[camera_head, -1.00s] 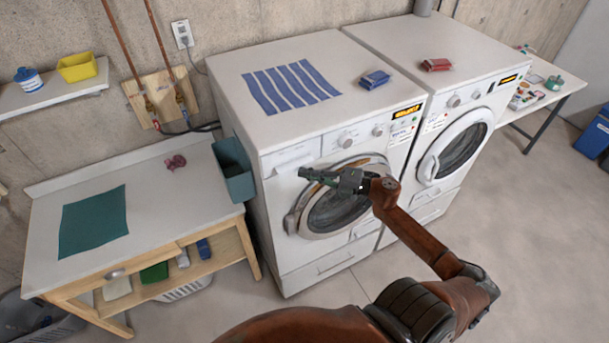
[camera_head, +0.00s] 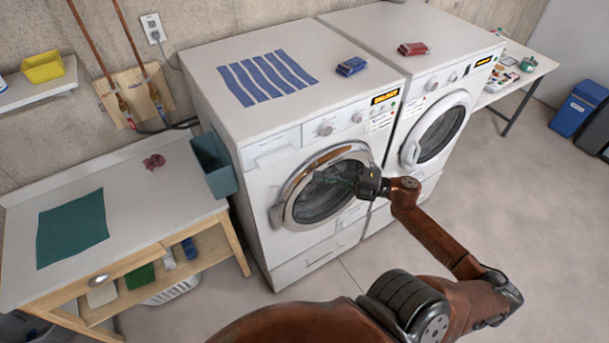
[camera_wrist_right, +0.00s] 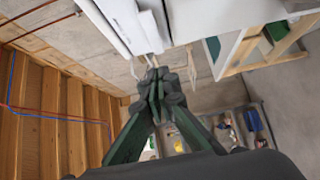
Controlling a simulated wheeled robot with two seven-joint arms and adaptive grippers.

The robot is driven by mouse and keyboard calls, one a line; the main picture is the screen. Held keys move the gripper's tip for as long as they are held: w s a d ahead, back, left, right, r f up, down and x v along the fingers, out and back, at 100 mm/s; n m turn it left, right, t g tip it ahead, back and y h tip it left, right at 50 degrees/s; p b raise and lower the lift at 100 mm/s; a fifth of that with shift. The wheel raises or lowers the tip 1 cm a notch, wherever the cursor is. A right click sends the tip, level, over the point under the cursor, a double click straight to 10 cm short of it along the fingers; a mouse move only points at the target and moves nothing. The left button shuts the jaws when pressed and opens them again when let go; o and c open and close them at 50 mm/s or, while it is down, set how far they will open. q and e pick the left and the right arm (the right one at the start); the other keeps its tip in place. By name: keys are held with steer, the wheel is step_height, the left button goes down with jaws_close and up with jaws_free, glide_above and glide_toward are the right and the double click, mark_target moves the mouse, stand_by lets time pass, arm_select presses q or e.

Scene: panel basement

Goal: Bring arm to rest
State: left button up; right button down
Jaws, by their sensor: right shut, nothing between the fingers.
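My right arm reaches in from the bottom right in the head view. Its dark gripper (camera_head: 335,179) is in front of the round door (camera_head: 325,190) of the left washing machine (camera_head: 232,144). The fingers are shut and hold nothing. I cannot tell whether they touch the door. In the right wrist view the closed green-grey fingers (camera_wrist_right: 158,85) meet at their tips, with a white machine edge beyond them. My left gripper does not show.
A striped blue cloth (camera_head: 267,77) and a blue pack (camera_head: 351,66) lie on the left machine. A red pack (camera_head: 412,48) lies on the right machine (camera_head: 437,98). A wooden table (camera_head: 150,198) stands at left with a green cloth (camera_head: 72,228).

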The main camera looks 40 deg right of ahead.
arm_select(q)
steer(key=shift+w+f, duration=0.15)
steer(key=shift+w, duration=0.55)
arm_select(e)
steer(key=shift+v, duration=0.8)
steer(key=shift+a, duration=0.1)
